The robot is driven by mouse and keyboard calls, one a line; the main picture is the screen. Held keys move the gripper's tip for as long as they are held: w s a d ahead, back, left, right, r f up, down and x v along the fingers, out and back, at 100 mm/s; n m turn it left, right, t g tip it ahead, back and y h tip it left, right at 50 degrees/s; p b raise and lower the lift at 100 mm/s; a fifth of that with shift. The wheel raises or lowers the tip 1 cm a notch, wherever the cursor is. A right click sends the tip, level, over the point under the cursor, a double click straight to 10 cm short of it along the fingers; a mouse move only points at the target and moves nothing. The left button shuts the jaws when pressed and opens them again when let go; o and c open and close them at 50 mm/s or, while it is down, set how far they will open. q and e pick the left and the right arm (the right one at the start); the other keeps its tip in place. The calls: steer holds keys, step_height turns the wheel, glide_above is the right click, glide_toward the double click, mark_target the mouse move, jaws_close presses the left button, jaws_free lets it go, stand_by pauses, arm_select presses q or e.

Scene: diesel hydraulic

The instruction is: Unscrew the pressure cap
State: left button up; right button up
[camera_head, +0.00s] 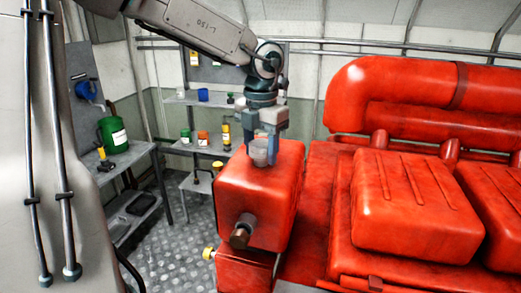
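The pressure cap (260,151) is a small grey round piece on top of the red tank (254,192) at the front left of the engine. My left gripper (261,146) comes down from above, its two fingers pointing down on either side of the cap. The fingertips are very close to the cap's sides; I cannot tell whether they press on it. The fingers hide part of the cap. The cap looks upright and low on the tank top. My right gripper is not in view.
The red engine with large pipes (390,95) and ribbed covers (415,203) fills the right. A brass-ended fitting (241,233) juts from the tank front, with a yellow knob (208,253) below. A bench with a green canister (112,133) stands left. Metal floor (180,250) lies between.

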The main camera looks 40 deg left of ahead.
arm_select(q)
steer(key=n, duration=0.6)
steer(key=shift+r, duration=0.1)
steer(key=shift+r+p, duration=0.55)
steer(key=shift+r, duration=0.6)
steer(key=shift+r+p, duration=0.45)
steer(key=shift+r, duration=0.5)
steer(key=shift+r+p, duration=0.75)
steer(key=shift+r, duration=0.25)
steer(key=shift+f, duration=0.1)
